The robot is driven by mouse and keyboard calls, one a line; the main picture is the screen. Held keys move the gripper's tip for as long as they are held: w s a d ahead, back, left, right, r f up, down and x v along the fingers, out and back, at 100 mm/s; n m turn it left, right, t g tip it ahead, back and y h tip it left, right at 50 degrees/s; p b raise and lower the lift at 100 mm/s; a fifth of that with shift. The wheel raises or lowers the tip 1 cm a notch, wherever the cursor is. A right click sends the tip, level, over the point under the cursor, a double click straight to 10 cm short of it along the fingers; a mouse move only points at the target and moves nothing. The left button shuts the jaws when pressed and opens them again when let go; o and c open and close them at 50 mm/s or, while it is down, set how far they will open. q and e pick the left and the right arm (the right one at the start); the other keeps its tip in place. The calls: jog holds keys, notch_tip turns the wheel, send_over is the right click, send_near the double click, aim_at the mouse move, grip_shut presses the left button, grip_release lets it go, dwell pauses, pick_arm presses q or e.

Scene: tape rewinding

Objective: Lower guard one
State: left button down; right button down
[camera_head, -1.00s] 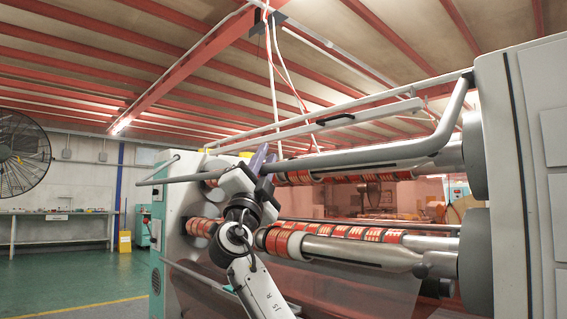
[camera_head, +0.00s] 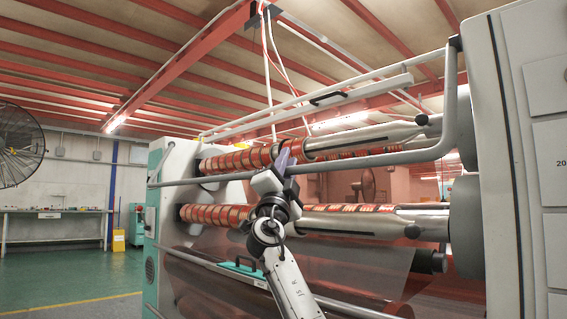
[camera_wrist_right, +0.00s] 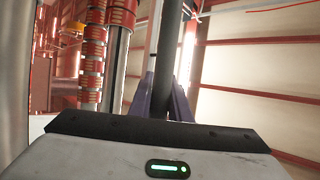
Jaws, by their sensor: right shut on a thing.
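The guard (camera_head: 380,160) is a grey bent bar across the front of the machine. Its right end rises in a steep leg to the top beside the white cabinet, and its long part runs just below the upper roll (camera_head: 235,160). My right gripper (camera_head: 286,162), with purple fingers, is shut on the bar near its middle. In the right wrist view the dark bar (camera_wrist_right: 171,60) runs between the two fingers (camera_wrist_right: 164,103). My left gripper is not in view.
A lower roll (camera_head: 220,214) with red and white tape lies below the guard. The white cabinet (camera_head: 530,170) bounds the right side. Green floor (camera_head: 70,270) is open at the left.

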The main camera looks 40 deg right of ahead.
jog(key=shift+s+d+r, duration=0.1)
jog(key=shift+d, duration=0.05)
jog(key=c, duration=1.6)
grip_release()
jog(key=shift+c, duration=0.2)
jog(key=v, duration=1)
